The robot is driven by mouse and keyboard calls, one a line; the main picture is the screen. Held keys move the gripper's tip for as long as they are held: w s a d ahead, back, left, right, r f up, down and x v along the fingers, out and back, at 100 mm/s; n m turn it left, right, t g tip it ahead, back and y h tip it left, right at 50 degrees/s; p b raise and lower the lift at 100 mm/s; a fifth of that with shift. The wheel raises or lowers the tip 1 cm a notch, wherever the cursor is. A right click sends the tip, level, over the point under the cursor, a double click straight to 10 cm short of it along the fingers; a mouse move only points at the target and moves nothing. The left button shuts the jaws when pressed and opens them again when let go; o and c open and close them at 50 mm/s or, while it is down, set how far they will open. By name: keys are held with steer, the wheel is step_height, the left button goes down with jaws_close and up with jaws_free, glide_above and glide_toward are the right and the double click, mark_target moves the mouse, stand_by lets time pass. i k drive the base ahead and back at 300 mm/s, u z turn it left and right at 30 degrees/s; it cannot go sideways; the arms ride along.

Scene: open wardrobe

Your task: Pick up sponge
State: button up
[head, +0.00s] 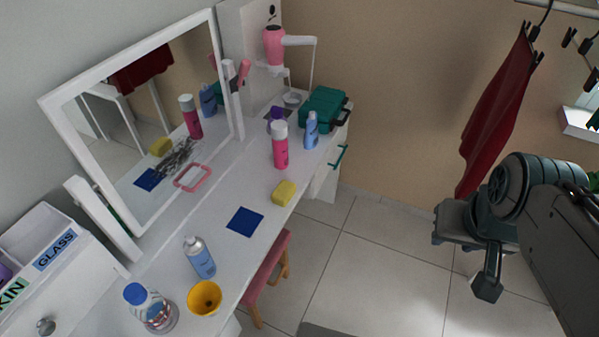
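A yellow sponge (284,193) lies on the white tabletop near its front edge, in the middle of the head view. It is right of a blue cloth or pad and below a pink spray can. My gripper (487,288) is at the right, dark grey, over the floor and well away from the sponge. It points downward and nothing shows in it. The angle does not show whether its fingers are apart.
Around the sponge are the pink can (280,147), the blue pad (244,222) and a blue bottle (311,130). A mirror (228,75) stands behind. A yellow cup (204,299) is at the near end. A pink stool (268,270) is partly under the table. A red garment (495,112) hangs above my gripper.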

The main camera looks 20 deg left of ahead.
mark_target(283, 192)
steer(key=u, duration=0.35)
steer(key=i, duration=0.75)
steer(key=u, duration=1.05)
steer(key=i, duration=0.25)
steer(key=u, duration=0.1)
